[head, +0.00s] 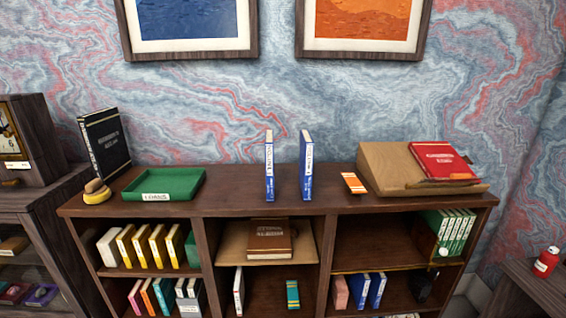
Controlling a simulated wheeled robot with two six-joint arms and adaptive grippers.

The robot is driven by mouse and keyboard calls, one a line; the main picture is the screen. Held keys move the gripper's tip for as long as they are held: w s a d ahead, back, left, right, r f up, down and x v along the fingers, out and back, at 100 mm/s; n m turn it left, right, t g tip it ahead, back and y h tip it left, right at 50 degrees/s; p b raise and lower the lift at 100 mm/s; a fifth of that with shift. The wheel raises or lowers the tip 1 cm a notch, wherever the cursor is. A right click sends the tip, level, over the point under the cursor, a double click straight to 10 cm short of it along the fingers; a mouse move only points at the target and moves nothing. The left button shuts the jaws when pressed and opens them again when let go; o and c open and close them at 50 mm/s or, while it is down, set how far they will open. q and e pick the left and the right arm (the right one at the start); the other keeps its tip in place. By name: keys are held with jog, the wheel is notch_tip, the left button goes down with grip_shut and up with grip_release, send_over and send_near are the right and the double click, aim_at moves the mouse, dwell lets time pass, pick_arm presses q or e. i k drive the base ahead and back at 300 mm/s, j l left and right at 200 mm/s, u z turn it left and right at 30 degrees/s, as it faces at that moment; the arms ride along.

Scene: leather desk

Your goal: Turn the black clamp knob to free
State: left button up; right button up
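I cannot make out a black clamp knob in the head view. A small dark object (421,286) sits at the right end of the lower right compartment, but it is too small and shaded to identify. A small pale round thing (444,252) shows in front of the green books (452,235); it is not black. Neither of my grippers is in view.
A brown book (269,238) lies on a middle shelf. A red bottle (545,262) stands right.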

aim_at(434, 272)
jog(key=z, duration=1.3)
